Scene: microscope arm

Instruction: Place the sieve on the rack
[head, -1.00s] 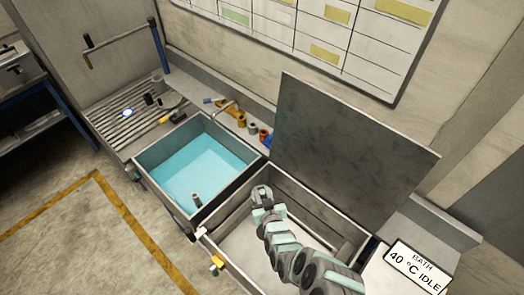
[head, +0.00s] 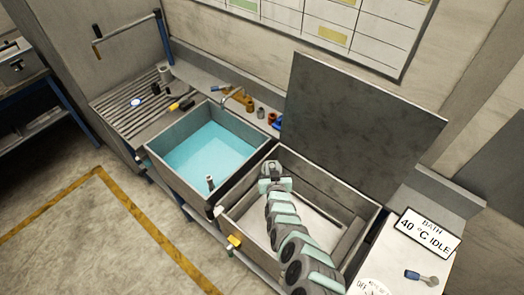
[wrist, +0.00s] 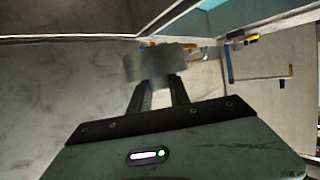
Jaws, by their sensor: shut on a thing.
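My gripper (head: 271,180) is over the open steel bath, seen from behind along my arm. In the wrist view my gripper's two dark fingers (wrist: 158,95) are shut on a short grey, round-looking piece (wrist: 155,63), which looks like the sieve. It is blurred, and its mesh does not show. In the head view a small grey piece (head: 269,167) shows at the gripper's tip, partly hidden by the gripper. The slatted metal rack (head: 118,108) is at the left, beyond the blue water basin, apart from my gripper. Several small items lie on it.
The basin (head: 213,152) of blue water lies between the bath (head: 325,188) and the rack. The bath's raised lid (head: 358,125) stands behind my arm. A faucet (head: 232,97) and small fittings line the back ledge. A sign (head: 430,233) reads "BATH 40 °C IDLE".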

